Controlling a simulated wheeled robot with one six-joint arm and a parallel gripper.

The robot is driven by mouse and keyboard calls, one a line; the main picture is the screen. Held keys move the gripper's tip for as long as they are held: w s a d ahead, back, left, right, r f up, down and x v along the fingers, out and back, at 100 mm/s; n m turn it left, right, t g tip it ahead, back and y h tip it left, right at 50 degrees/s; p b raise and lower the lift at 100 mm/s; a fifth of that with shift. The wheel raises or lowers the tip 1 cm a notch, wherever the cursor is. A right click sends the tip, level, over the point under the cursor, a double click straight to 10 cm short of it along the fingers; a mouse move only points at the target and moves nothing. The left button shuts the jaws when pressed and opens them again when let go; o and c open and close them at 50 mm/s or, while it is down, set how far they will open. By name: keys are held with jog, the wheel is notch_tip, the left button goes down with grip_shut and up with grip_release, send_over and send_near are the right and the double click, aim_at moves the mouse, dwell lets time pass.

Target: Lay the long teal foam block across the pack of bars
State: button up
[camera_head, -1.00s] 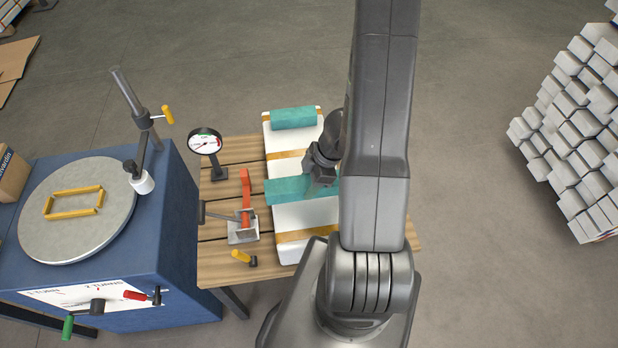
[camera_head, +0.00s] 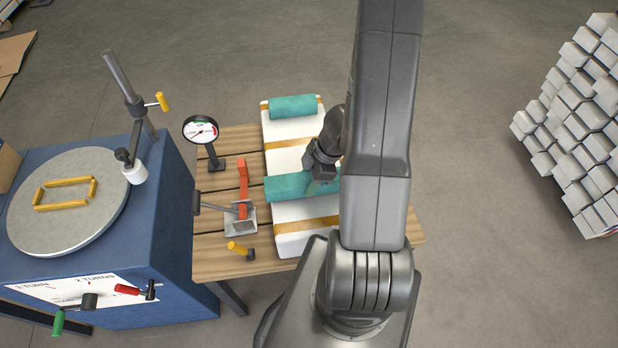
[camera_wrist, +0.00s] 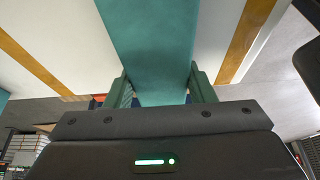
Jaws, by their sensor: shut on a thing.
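The long teal foam block (camera_head: 290,187) lies crosswise over the white pack of bars (camera_head: 295,212), near its middle. My gripper (camera_head: 321,183) is shut on this block from above. In the wrist view the teal block (camera_wrist: 155,45) runs between the two fingers of my gripper (camera_wrist: 162,88), with the white pack (camera_wrist: 215,40) on both sides of it. The block's right end is hidden behind my arm in the head view. I cannot tell whether the block touches the pack. A second teal block (camera_head: 294,106) lies across the pack's far end.
The pack rests on a slatted wooden table (camera_head: 225,262). To its left are a red-handled clamp (camera_head: 242,200), a dial gauge (camera_head: 202,132) and a yellow-handled tool (camera_head: 240,249). A blue machine with a round turntable (camera_head: 70,230) stands further left. A stack of white bars (camera_head: 575,120) stands at the right.

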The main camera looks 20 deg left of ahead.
jog(key=shift+f+b, duration=0.3)
jog(key=shift+f, duration=0.2)
jog(key=o, duration=1)
jog(key=p+v, duration=0.6)
jog(key=v, duration=0.6)
jog(key=shift+w, duration=0.2)
jog(key=shift+v, duration=0.9)
jog(key=shift+s, duration=0.1)
